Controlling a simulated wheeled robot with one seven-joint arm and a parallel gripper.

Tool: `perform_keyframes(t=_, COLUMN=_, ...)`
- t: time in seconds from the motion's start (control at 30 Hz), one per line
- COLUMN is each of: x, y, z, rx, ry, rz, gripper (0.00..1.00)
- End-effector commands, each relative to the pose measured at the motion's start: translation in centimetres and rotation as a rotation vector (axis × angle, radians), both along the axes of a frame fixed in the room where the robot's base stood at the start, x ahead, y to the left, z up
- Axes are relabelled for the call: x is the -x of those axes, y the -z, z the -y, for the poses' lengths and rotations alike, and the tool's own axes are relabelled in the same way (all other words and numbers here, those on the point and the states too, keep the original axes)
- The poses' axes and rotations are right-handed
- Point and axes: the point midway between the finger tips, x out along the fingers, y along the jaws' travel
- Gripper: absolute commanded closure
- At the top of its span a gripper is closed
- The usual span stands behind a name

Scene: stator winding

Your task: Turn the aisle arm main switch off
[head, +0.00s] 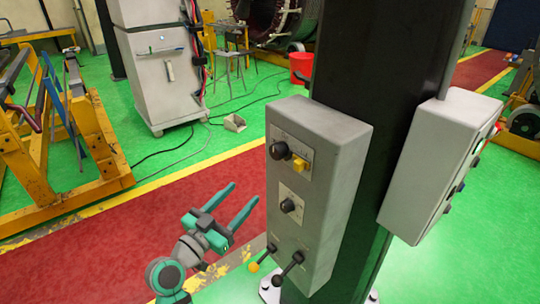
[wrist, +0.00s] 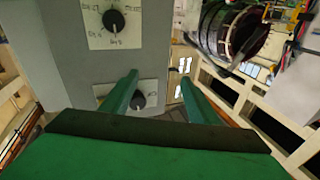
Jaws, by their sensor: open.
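A grey control box (head: 318,180) is mounted on the black column. The labels are too small to tell which is the main switch. My gripper (head: 243,193) is open and empty, left of the box. In the wrist view, a black knob on a label plate (wrist: 113,20) shows at top left. A second knob (wrist: 137,100) is partly hidden behind the left finger of my gripper (wrist: 160,82).
The black column (head: 375,110) bears a second grey box (head: 440,165) on its right side. Yellow frames (head: 90,135) stand at left, a grey cabinet (head: 165,65) and red bucket (head: 301,68) behind. The red aisle strip (head: 150,225) is clear around my gripper.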

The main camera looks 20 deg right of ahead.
Motion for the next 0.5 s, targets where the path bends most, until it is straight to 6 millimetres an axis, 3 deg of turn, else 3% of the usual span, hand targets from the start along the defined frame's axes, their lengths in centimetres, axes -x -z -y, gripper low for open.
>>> perform_keyframes(t=0.03, x=-0.2, y=-2.2, z=-0.2, rx=-0.035, ry=0.043, rz=0.045, gripper=0.45)
perform_keyframes(t=0.2, x=0.6, y=-7.2, z=-0.4, rx=-0.142, ry=0.179, rz=0.163, gripper=0.45)
perform_keyframes(t=0.3, x=1.2, y=-9.3, z=-0.5, rx=-0.193, ry=0.241, rz=0.215, gripper=0.45)
perform_keyframes(t=0.5, x=2.0, y=-11.1, z=-0.7, rx=-0.246, ry=0.303, rz=0.267, gripper=0.45)
